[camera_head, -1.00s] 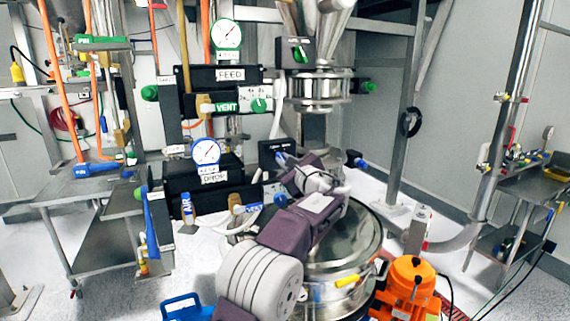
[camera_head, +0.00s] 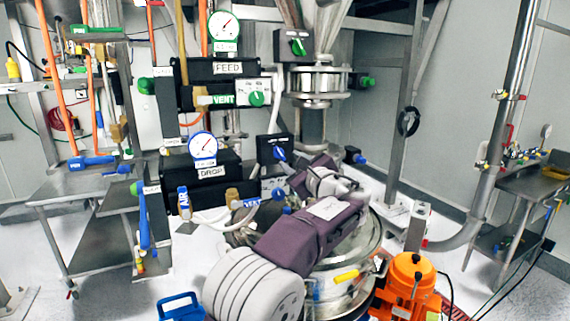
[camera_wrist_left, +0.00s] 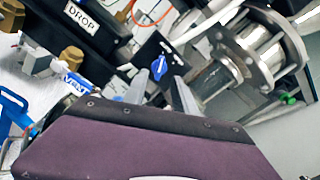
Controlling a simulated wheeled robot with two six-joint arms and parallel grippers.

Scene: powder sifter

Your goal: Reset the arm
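My left arm, with a purple cover, rises from the bottom of the head view toward a black box (camera_head: 275,148) with a blue knob (camera_head: 281,154). My left gripper (camera_wrist_left: 163,95) shows in the left wrist view with its two grey fingers apart and nothing held between them. The blue knob (camera_wrist_left: 160,67) appears beyond the fingers, framed by them; a gap to the knob seems to show, but its depth is hard to judge. In the head view the fingertips are hard to make out. My right gripper is not in view.
A round metal vessel (camera_head: 352,262) with a yellow handle (camera_head: 346,276) lies beneath my arm. An orange motor unit (camera_head: 411,288) stands to its right. The FEED (camera_head: 228,68) and DROP (camera_head: 211,172) panels stand at left. A steel table (camera_head: 84,185) is further left.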

